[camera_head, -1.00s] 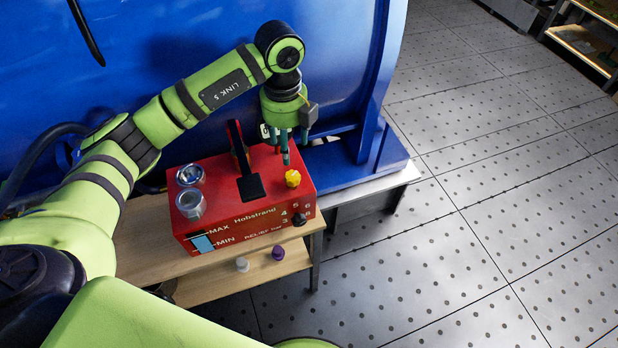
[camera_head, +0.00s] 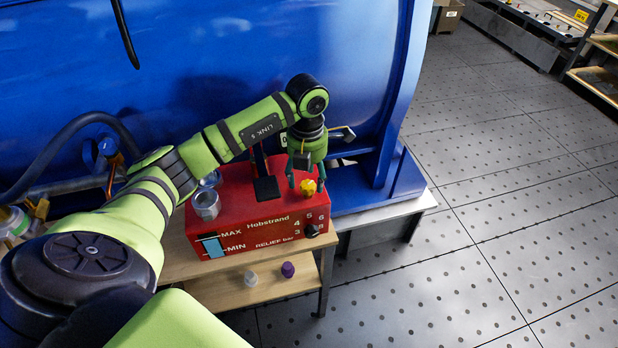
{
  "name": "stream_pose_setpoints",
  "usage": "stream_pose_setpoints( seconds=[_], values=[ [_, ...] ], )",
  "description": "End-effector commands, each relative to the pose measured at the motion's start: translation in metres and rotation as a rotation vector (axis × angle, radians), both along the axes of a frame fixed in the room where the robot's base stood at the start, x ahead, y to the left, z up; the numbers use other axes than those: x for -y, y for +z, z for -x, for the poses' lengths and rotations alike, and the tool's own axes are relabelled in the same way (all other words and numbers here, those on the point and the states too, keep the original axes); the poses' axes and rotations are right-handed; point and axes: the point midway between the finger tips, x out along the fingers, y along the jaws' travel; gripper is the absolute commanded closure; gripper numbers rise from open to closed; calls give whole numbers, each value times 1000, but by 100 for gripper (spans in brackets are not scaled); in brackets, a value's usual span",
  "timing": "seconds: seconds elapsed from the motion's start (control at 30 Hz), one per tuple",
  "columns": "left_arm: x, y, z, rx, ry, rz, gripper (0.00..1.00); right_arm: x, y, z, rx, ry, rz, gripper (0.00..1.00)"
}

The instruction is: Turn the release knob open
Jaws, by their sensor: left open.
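A red pump unit (camera_head: 262,210) stands on a wooden bench. It has a small yellow knob (camera_head: 308,187) on its top near the right edge and a black knob (camera_head: 311,231) on its front face beside the relief scale. No label marks either one as the release knob. My left gripper (camera_head: 306,181) points down over the yellow knob. Its fingers are apart, one on each side of the knob as seen from here. I cannot tell whether they touch it. My right gripper is not in view.
A black lever (camera_head: 267,188) rises from the unit's top, left of my gripper. Metal fittings (camera_head: 206,204) stand at its left end. A white cap (camera_head: 251,279) and a purple cap (camera_head: 288,269) sit on the lower shelf. A large blue housing (camera_head: 230,60) stands close behind.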

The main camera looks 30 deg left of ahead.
Motion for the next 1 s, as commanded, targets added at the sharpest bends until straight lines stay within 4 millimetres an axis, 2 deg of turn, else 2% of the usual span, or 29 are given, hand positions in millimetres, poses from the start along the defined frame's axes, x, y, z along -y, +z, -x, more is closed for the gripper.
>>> stream_pose_setpoints(
  seconds=[0.2,0.43,0.47,0.5,0.6,1.0],
  values=[
    [1,-16,0,0,0,1,40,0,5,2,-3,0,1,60],
    [1,-18,0,2,0,0,40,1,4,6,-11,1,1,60],
    [1,-18,0,1,0,0,44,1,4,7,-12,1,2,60],
    [1,-18,0,1,0,0,60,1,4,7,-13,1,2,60],
    [1,-18,0,1,0,0,96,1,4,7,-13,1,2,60],
    [0,-18,0,1,-53,0,96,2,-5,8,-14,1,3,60]
  ],
)
